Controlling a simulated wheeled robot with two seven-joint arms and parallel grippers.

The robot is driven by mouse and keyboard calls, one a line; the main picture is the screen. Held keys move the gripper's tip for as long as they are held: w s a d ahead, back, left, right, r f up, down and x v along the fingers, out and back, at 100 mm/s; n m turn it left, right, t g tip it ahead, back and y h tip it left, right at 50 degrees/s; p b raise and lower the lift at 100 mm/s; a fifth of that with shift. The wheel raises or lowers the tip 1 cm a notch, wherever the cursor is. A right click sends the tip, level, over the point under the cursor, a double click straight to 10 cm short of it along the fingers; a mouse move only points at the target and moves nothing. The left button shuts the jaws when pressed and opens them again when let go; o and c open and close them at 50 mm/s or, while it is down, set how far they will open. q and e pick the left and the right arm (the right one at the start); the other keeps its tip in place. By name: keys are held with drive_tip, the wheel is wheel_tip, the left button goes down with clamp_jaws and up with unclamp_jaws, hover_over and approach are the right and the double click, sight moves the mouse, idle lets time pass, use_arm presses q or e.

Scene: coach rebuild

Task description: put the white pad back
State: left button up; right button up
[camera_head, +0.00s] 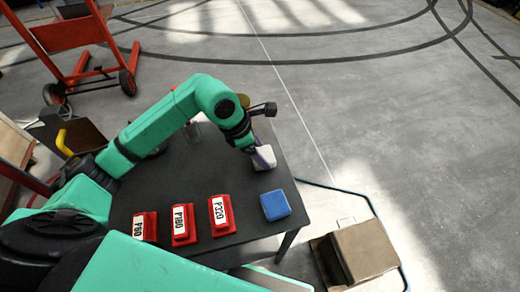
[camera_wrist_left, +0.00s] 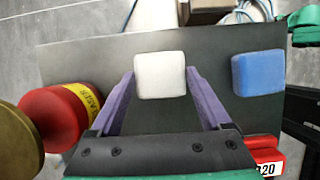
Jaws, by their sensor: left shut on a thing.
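The white pad (camera_head: 266,157) is a small pale block at the right part of the dark table (camera_head: 185,175). My left gripper (camera_head: 259,156) is shut on it. In the left wrist view the white pad (camera_wrist_left: 160,75) sits between the two purple fingers (camera_wrist_left: 158,90). I cannot tell whether it touches the table or hangs just above it. A blue pad (camera_head: 275,205) lies on the table nearer to me, and it also shows in the left wrist view (camera_wrist_left: 258,73). My right gripper is not in view.
Red blocks labelled P80 (camera_head: 144,227), P180 (camera_head: 183,225) and P320 (camera_head: 221,215) stand in a row along the near side. A red can (camera_wrist_left: 62,115) is close left of my gripper in the wrist view. A cardboard box (camera_head: 365,250) stands on the floor at right.

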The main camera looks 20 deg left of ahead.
use_arm(q)
drive_tip(key=shift+f, duration=0.2)
drive_tip(key=o, duration=1)
drive_tip(key=shift+r, duration=0.1)
drive_tip(key=shift+r, duration=0.3)
drive_tip(key=b+v, duration=0.1)
drive_tip(key=v, duration=1)
drive_tip(key=shift+r, duration=0.3)
drive_tip(key=shift+s+a, duration=0.1)
drive_tip(key=shift+a, duration=0.05)
